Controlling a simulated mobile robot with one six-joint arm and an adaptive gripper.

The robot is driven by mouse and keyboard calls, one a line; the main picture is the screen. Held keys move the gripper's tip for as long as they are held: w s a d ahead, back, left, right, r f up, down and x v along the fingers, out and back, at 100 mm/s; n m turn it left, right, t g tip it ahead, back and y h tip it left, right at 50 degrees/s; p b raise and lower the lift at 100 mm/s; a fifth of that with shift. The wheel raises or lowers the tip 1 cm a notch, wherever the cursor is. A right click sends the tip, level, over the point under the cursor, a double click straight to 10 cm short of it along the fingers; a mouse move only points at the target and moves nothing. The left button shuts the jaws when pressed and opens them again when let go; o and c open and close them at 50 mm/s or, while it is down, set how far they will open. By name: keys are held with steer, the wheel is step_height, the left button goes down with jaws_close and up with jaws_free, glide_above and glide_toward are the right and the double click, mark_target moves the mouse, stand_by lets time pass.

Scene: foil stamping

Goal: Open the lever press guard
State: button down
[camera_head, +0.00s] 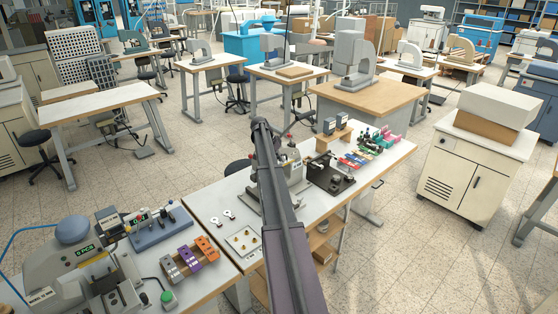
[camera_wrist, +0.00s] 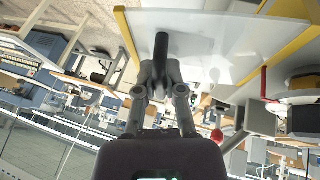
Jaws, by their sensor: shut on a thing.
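In the wrist view, my gripper (camera_wrist: 161,74) has its fingers closed around a short black bar-like handle (camera_wrist: 162,45). The handle stands out in front of a clear panel with yellow edges, the guard (camera_wrist: 215,38), which fills the upper right. A red ball knob (camera_wrist: 217,135) shows at the lower right, apart from my fingers. In the head view, the lever press (camera_head: 296,178) stands on the white bench, largely hidden behind my arm. The guard and my fingertips cannot be made out there.
On the white bench (camera_head: 222,206), a small plate with brass-coloured pieces (camera_head: 243,241) lies left of my arm. A black fixture (camera_head: 330,178) and coloured foil rolls (camera_head: 355,160) are to the right. Another stamping machine (camera_head: 75,262) stands front left.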

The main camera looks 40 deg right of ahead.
steer(key=shift+w+d+r+p, duration=0.1)
steer(key=shift+w+r+p, duration=0.55)
steer(key=shift+w+r, duration=0.15)
steer(key=c, duration=0.7)
jaws_free()
steer(key=shift+s, duration=0.1)
steer(key=shift+r, duration=0.1)
